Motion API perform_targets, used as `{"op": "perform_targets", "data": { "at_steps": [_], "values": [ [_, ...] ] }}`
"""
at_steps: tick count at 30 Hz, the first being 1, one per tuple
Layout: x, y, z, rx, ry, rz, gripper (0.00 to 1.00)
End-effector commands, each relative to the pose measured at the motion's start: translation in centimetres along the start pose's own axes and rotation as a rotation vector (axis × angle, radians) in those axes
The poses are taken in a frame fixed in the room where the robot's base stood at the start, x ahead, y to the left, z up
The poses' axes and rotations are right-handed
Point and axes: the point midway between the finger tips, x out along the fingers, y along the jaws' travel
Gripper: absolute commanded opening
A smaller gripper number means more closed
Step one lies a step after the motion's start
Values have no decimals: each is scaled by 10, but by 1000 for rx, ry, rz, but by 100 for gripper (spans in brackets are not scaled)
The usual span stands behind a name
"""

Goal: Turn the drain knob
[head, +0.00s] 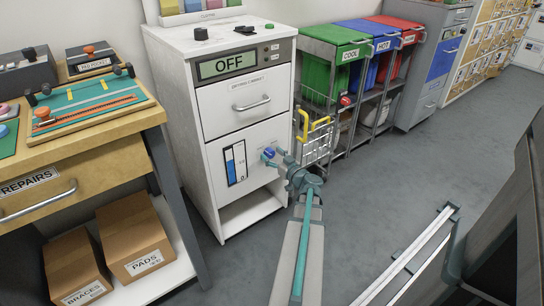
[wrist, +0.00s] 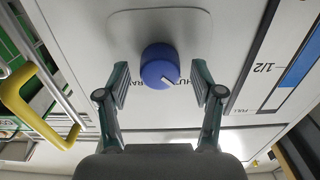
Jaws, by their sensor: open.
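In the head view the knob (head: 268,154) shows low on the cabinet front, just beyond my gripper (head: 278,160). In the wrist view my gripper (wrist: 160,84) is open, with one finger on each side of the knob and a visible gap to both. Lettering on the panel behind the knob is partly hidden by the knob and the fingers.
A level gauge (head: 236,162) sits left of the knob. A wire basket with a yellow handle (head: 303,124) hangs right of the cabinet, near my gripper. Green (head: 345,52), blue and red bins stand further right. A repair bench (head: 90,160) is at left. Grey floor is clear in front.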

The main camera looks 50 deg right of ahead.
Motion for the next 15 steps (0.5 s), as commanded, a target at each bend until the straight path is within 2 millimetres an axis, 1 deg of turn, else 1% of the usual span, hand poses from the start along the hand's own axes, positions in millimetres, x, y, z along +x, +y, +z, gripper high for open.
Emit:
{"op": "perform_targets", "data": {
  "at_steps": [3,10,11,15],
  "values": [
    [4,0,0,0,0,1,67],
    [4,0,0,0,0,0,67],
    [4,0,0,0,0,0,63],
    [4,0,0,0,0,0,40]
  ]
}}
